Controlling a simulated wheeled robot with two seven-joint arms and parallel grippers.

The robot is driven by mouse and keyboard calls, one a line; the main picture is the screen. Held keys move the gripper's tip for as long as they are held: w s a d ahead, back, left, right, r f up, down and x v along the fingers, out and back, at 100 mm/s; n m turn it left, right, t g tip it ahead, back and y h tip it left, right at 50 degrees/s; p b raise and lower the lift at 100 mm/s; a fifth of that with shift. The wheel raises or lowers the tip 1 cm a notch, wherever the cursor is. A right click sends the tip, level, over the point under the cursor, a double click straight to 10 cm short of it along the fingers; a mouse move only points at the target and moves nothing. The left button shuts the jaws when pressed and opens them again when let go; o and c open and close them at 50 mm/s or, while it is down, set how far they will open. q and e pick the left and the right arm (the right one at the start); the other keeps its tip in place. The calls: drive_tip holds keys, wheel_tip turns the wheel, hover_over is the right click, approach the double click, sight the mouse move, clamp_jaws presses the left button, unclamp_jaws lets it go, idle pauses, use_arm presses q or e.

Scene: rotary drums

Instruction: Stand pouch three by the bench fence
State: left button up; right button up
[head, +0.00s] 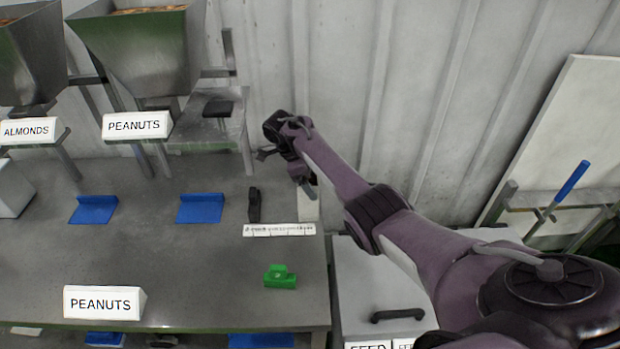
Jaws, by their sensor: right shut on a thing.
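My right arm reaches in from the right, and its gripper (268,154) is over the back right of the grey bench (150,265). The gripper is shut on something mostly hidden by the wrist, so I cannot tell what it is. A small grey-blue piece (309,191) shows just below the wrist; I cannot tell if it is held. A pale strip (308,210) lies below that at the bench's right edge. I cannot make out a numbered pouch or clearly identify the fence. My left gripper is not in view.
Blue angled pieces (94,209) (201,208), a black upright piece (254,205), a white marked strip (279,230) and a green block (280,277) are on the bench. A PEANUTS sign (104,302) stands in front. Metal hoppers (140,50) stand behind. The bench's centre is clear.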

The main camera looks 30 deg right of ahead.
drive_tip(key=o, duration=1.6)
drive_tip(key=shift+f, duration=0.1)
drive_tip(key=shift+c, duration=0.2)
drive_tip(key=b+v, duration=0.2)
drive_tip(key=v, duration=0.5)
drive_tip(key=shift+r, duration=0.4)
